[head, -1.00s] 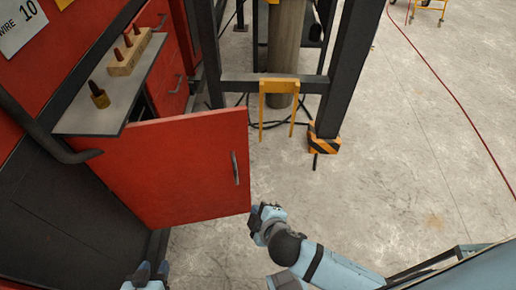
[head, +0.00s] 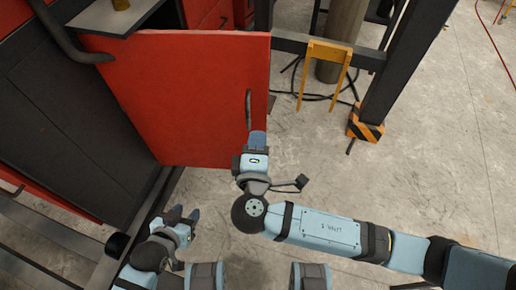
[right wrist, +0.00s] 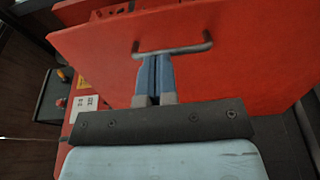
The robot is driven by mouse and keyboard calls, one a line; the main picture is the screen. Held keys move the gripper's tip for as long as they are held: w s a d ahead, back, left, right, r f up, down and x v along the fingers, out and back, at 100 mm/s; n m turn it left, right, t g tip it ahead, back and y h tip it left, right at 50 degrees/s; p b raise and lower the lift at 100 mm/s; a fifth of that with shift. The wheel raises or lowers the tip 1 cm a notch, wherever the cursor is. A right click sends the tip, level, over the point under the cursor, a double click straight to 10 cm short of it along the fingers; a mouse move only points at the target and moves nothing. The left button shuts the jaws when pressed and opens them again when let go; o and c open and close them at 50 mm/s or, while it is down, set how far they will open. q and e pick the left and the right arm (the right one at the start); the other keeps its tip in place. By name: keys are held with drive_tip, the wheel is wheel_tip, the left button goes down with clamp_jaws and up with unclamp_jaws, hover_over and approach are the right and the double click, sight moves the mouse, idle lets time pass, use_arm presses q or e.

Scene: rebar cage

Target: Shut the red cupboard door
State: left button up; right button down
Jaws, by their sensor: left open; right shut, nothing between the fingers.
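The red cupboard door (head: 190,95) stands open in the head view, swung out from the dark cupboard front. Its grey bar handle (head: 249,110) is near the free right edge. My right gripper (head: 257,140) is shut and empty, just below the handle in the head view. In the right wrist view, its blue fingertips (right wrist: 153,72) point at the red panel and reach the handle bar (right wrist: 172,49). I cannot tell whether they touch the door or handle. My left gripper (head: 183,214) is open and empty, below the door at the lower left.
A grey shelf (head: 112,16) juts out above the door. A dark post with a striped foot (head: 364,131) and a yellow trestle (head: 322,70) stand to the right. Concrete floor (head: 440,150) is clear at the right.

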sight(262, 104)
drive_tip(key=w, duration=0.7)
drive_tip(key=shift+w+d, duration=0.3)
drive_tip(key=shift+d, duration=0.05)
drive_tip(key=shift+w, duration=0.45)
drive_tip(key=shift+w+d, duration=0.1)
